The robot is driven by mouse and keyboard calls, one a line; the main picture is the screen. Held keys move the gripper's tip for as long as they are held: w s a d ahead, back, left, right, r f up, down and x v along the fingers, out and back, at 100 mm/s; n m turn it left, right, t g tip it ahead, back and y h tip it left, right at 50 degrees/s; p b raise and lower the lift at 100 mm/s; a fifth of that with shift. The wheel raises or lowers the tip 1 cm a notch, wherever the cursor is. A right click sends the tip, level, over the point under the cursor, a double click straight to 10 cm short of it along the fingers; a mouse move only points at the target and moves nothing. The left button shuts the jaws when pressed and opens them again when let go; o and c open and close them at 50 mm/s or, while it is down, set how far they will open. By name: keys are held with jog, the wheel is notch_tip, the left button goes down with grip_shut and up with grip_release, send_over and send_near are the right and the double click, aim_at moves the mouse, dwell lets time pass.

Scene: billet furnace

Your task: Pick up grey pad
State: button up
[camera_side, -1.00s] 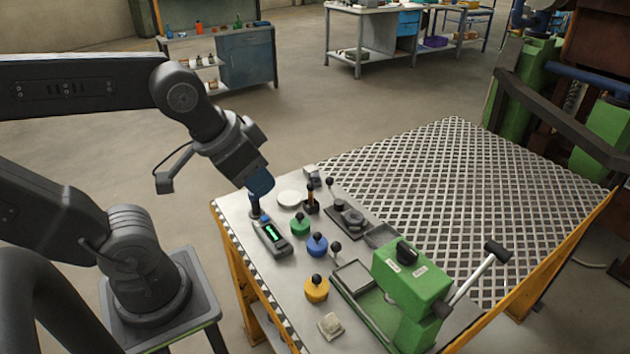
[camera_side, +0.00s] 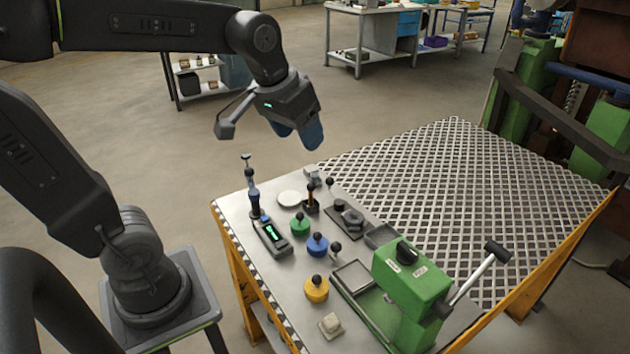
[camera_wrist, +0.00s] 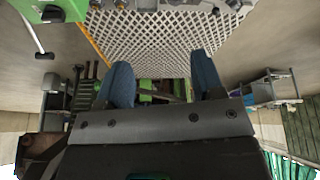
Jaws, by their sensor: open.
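A small pale grey pad (camera_side: 331,325) lies on the metal tabletop (camera_side: 290,342) near its front edge, in front of the green press. Its top looks lumpy or raised. My gripper (camera_side: 297,133) is open and empty, in the air above the far left part of the table. The pad is well below it and toward the front, far from the fingers. In the wrist view my blue fingertips (camera_wrist: 163,78) stand wide apart with nothing between them. I cannot make out the pad in the wrist view.
The green press (camera_side: 410,290) with its lever stands right of the pad. A yellow knobbed pot (camera_side: 316,290), a blue one (camera_side: 317,245) and a green one (camera_side: 300,224) stand behind it. A dark upright tool (camera_side: 254,195) and a meter (camera_side: 272,238) are at left. The grating (camera_side: 450,190) is clear.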

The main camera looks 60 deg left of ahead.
jog(key=w+a+f+n+g, duration=0.2)
jog(key=w+a+f+n, duration=0.15)
jog(key=w+a, duration=0.75)
jog(key=n+g, duration=0.2)
jog(key=n, duration=0.4)
send_over(315, 176)
notch_tip(315, 176, down, 18)
jog(key=shift+h, duration=0.3)
notch_tip(315, 176, down, 8)
jog(key=shift+r, duration=0.1)
jog(key=shift+f, duration=3.05)
jog(key=c, duration=1)
